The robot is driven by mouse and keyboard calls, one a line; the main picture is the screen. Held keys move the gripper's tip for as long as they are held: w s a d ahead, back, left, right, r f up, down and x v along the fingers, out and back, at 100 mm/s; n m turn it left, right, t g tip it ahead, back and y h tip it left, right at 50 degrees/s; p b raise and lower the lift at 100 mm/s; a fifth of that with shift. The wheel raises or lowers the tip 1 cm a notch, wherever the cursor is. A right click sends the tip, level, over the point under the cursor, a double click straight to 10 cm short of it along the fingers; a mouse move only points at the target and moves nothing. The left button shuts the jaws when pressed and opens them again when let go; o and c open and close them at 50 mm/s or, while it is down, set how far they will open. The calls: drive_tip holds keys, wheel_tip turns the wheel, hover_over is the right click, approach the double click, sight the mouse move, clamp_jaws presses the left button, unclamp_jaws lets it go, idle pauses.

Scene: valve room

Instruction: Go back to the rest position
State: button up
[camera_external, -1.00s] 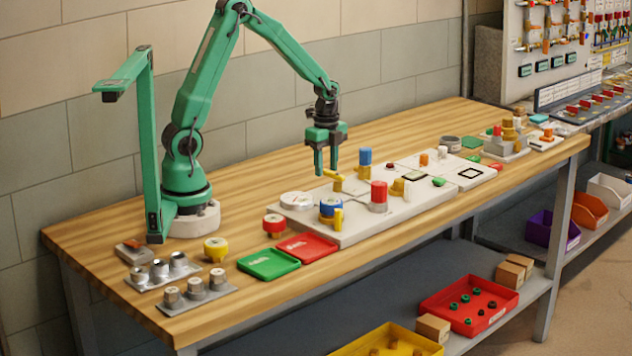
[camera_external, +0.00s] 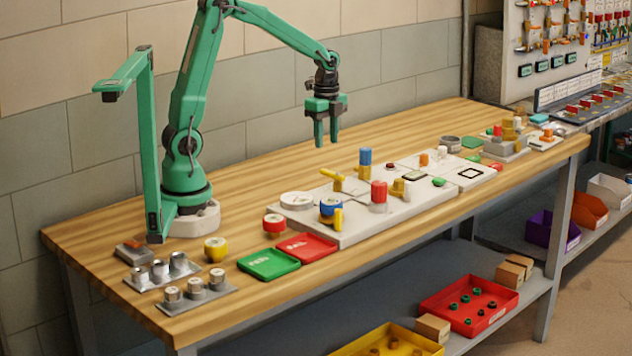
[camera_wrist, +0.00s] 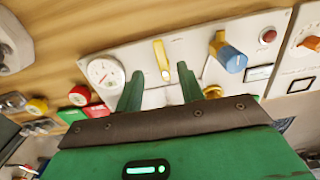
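My gripper (camera_external: 326,138) hangs in the air above the wooden bench, behind and above the white valve panel (camera_external: 350,222). Its two green fingers are apart with nothing between them. In the wrist view my gripper (camera_wrist: 158,88) shows the same open fingers over the panel. The yellow lever (camera_external: 333,174) on the panel is clear of the fingers; in the wrist view it (camera_wrist: 162,60) shows just beyond them. My arm is raised and bent forward from its base on the bench.
A blue-topped knob (camera_external: 365,156), a red knob (camera_external: 379,190) and a round gauge (camera_external: 296,199) stand up from the panel. Green (camera_external: 268,265) and red (camera_external: 306,248) trays lie at the front edge. A green post (camera_external: 150,150) stands beside my base. Bare wood lies behind the panel.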

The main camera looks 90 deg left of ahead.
drive_tip(key=s+d+r+n+t, duration=0.2)
drive_tip(key=s+d+r+n, duration=0.2)
drive_tip(key=d, duration=0.5)
drive_tip(key=s+d+r+n+t, duration=0.3)
drive_tip(key=s+d+r+n, duration=0.2)
drive_tip(key=s+d, duration=0.3)
drive_tip(key=shift+d+r+t, duration=0.3)
drive_tip(key=shift+d+r, duration=0.2)
drive_tip(key=shift+r, duration=0.25)
idle(0.6)
